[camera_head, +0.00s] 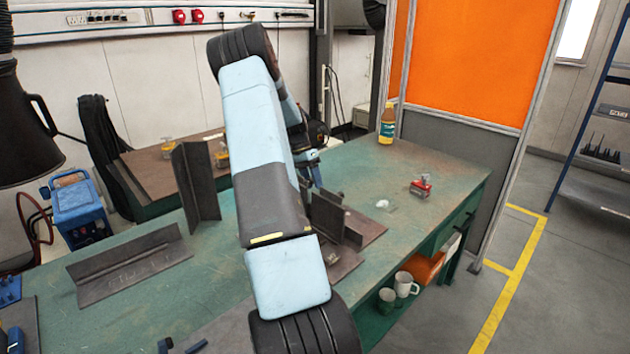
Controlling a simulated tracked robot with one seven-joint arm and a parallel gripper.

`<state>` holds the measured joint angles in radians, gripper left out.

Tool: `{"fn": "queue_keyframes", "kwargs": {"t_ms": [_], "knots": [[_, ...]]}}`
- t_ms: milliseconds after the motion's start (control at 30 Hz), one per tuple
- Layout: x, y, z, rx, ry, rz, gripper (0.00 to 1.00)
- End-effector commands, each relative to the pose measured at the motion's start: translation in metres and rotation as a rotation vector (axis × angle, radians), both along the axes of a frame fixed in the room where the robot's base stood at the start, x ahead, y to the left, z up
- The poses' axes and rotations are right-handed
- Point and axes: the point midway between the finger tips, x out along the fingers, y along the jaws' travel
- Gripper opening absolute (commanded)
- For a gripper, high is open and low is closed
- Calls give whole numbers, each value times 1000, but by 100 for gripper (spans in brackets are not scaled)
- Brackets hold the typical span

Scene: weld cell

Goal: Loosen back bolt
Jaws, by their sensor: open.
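My light-blue arm crosses the middle of the camera view and hides part of the bench. My gripper (313,172) shows only in part behind the arm, above the bench, just beyond a dark metal assembly. Its jaws are open, and I see nothing held in them. The assembly has upright dark plates (328,216) on a flat base plate (368,229), and my arm covers its left side. I cannot make out the back bolt; it is hidden or too small to tell.
The green workbench (425,215) carries an upright steel angle (196,188), a lying angle (130,266), a bottle (387,125) and a red tool (421,188). Mugs (404,284) stand on a shelf below. An orange screen (470,60) stands behind. The bench's right part is mostly clear.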

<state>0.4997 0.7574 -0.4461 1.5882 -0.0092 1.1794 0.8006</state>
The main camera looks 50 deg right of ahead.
Motion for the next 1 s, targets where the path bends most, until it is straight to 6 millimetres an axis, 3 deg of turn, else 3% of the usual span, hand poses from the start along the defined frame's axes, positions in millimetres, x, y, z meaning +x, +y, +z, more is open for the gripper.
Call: {"fn": "queue_keyframes", "kwargs": {"t_ms": [67,400,567,1000], "knots": [[0,0,0,0,0,0,47],[0,-1,0,-1,-1,-1,17],[-1,-2,1,-7,-59,-3,17],[-2,-2,2,-56,-482,-6,17]]}}
